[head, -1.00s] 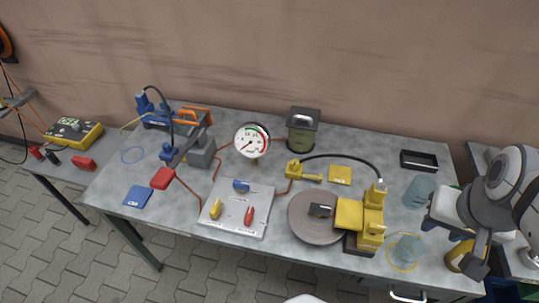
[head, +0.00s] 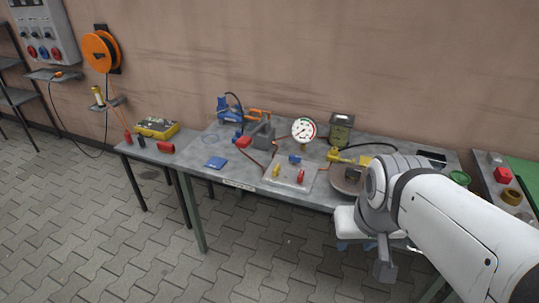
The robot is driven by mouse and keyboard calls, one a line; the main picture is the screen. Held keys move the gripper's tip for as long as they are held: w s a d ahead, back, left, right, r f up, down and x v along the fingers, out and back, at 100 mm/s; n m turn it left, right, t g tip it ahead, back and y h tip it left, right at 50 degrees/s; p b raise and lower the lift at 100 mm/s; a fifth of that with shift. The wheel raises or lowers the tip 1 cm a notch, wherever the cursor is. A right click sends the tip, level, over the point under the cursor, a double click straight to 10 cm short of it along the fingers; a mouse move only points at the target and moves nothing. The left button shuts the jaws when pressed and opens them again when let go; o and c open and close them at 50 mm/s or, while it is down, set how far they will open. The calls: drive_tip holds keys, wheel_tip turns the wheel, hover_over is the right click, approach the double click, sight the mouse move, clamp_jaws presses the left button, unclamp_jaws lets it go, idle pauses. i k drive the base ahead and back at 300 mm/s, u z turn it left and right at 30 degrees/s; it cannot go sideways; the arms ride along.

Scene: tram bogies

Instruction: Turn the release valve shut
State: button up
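A light valve plate (head: 281,183) lies near the front of the bench. It carries a blue handle (head: 294,159), a yellow handle (head: 276,171) and a red handle (head: 301,176). I cannot tell which part is the release valve. Behind it stands a round white gauge (head: 304,130) with red and green bands. A grey pump block (head: 263,135) with a red-ended lever (head: 243,142) is to the left. My gripper (head: 384,270) hangs low in front of the bench, right of the plate and apart from it. Its fingers are too unclear to tell open from shut.
A blue tool (head: 229,108) and a green-grey canister (head: 340,128) stand at the back. A grey disc (head: 346,180) is partly hidden by my arm. A yellow meter (head: 157,127) lies on the left side table. The floor in front is clear.

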sight(302, 174)
drive_tip(key=z, duration=0.25)
drive_tip(key=i, duration=1.05)
drive_tip(key=k, duration=1.05)
drive_tip(key=u, duration=0.65)
drive_tip(key=i, duration=1)
drive_tip(key=u, duration=0.05)
